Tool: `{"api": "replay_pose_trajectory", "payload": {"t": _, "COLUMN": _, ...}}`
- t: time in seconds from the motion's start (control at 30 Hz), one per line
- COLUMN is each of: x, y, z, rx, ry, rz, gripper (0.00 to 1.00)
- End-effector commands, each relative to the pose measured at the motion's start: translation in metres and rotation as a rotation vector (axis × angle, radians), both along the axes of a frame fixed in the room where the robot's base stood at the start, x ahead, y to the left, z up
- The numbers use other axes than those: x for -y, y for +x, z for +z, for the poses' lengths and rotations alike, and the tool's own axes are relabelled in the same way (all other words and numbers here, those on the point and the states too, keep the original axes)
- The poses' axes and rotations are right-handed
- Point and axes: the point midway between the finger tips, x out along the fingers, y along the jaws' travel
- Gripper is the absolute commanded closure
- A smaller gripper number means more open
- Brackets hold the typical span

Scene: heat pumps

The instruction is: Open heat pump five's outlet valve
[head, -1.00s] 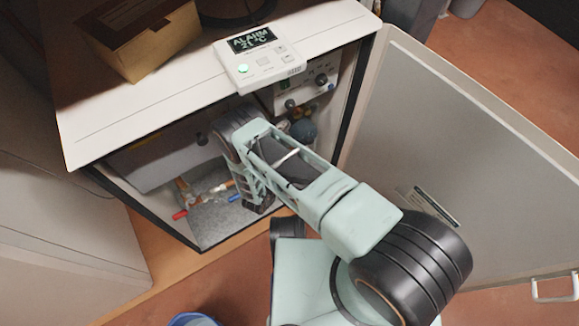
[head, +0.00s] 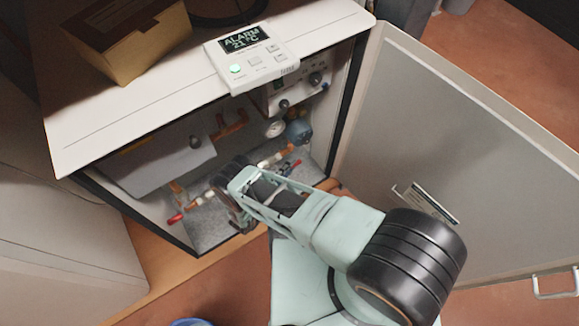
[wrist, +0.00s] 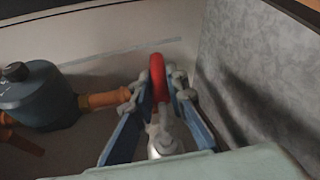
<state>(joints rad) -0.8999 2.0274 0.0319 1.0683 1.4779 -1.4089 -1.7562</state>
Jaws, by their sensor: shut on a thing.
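The open heat pump cabinet (head: 275,22) holds copper pipes and small coloured valve levers. In the wrist view a red valve handle (wrist: 157,76) stands between the two blue fingers of my gripper (wrist: 158,100), which are shut on it. A silvery valve part sits below it. In the head view my gripper (head: 238,212) is low inside the cabinet; its fingertips are hidden. One red lever (head: 176,218) shows to its left, apart from it. Another red lever (head: 293,165) shows behind my arm. I cannot tell the outlet valve by any label.
A blue-grey pump body (wrist: 40,95) with copper pipes is left of my fingers in the wrist view. A grey speckled surface (wrist: 250,75) is close on the right. The cabinet door (head: 440,150) stands open. The control panel (head: 252,58) reads ALARM 21 °C. A cardboard box (head: 125,40) sits on top.

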Motion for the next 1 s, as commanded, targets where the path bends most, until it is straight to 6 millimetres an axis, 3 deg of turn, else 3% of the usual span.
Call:
{"api": "replay_pose_trajectory", "payload": {"t": 0.33, "x": 0.003, "y": 0.001, "z": 0.003, "rx": 0.008, "ry": -0.009, "rz": -0.005, "gripper": 1.0}}
{"api": "replay_pose_trajectory", "payload": {"t": 0.37, "x": 0.003, "y": 0.001, "z": 0.003, "rx": 0.008, "ry": -0.009, "rz": -0.005, "gripper": 0.83}}
{"api": "replay_pose_trajectory", "payload": {"t": 0.5, "x": 0.002, "y": 0.001, "z": 0.002, "rx": 0.006, "ry": -0.006, "rz": -0.004, "gripper": 0.69}}
{"api": "replay_pose_trajectory", "payload": {"t": 0.8, "x": 0.0, "y": -0.002, "z": 0.002, "rx": 0.003, "ry": -0.003, "rz": -0.001, "gripper": 0.69}}
{"api": "replay_pose_trajectory", "payload": {"t": 1.0, "x": -0.015, "y": -0.024, "z": 0.006, "rx": 0.002, "ry": -0.004, "rz": 0.0, "gripper": 0.69}}
